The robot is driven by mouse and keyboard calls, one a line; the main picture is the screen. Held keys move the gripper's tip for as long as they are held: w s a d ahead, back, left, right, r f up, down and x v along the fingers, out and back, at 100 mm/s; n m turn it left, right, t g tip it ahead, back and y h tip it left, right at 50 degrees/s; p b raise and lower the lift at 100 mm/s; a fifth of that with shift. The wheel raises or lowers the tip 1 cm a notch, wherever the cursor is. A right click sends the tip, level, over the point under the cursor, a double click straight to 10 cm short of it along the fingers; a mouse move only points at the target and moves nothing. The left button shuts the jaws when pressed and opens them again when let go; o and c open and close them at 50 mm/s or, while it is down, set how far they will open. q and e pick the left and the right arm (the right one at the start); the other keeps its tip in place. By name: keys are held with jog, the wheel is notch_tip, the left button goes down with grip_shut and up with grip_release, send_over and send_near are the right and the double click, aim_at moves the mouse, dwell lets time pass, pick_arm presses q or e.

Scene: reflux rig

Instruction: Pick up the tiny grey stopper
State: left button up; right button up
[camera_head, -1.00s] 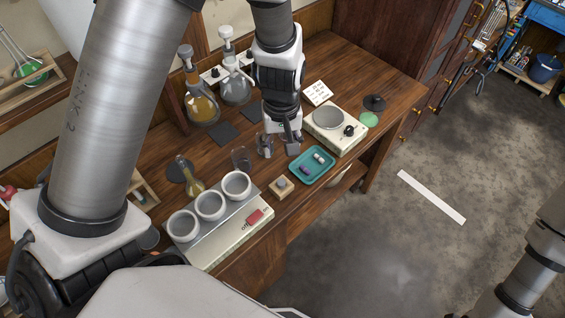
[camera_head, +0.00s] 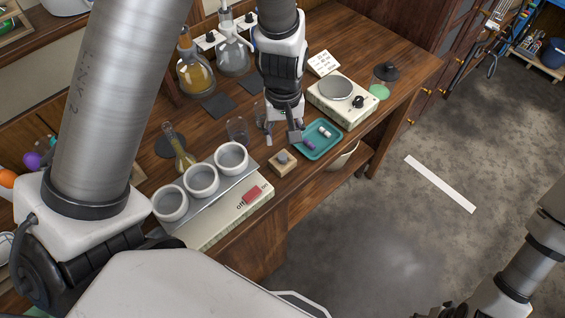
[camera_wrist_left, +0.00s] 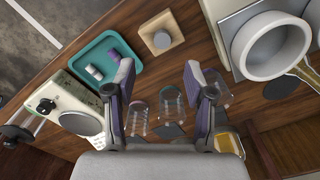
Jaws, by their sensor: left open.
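The tiny grey stopper (camera_head: 283,158) sits on a small wooden block (camera_head: 277,169) near the front edge of the bench. In the left wrist view, the stopper (camera_wrist_left: 162,39) shows as a grey disc on the pale wooden block (camera_wrist_left: 151,29), a little beyond my fingertips. My left gripper (camera_head: 282,138) is open and empty, above the bench just behind the block. In the left wrist view, its two fingers (camera_wrist_left: 158,78) stand wide apart, with the stopper ahead of the gap. Of my right arm, only links show at the lower right; its fingers are not visible.
A teal tray (camera_head: 318,153) with small vials lies right of the block. A heating unit with three white wells (camera_head: 202,180) stands to the left, and a clear beaker (camera_head: 237,130) behind. A balance (camera_head: 342,100) stands beyond the tray.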

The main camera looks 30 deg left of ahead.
aim_at(282, 156)
pick_arm(q)
jog(key=shift+s+f, duration=0.1)
jog(key=shift+f, duration=0.55)
notch_tip(282, 156, down, 6)
jog(key=shift+f, duration=0.15)
jog(key=shift+s, duration=0.15)
jog(key=c, duration=0.8)
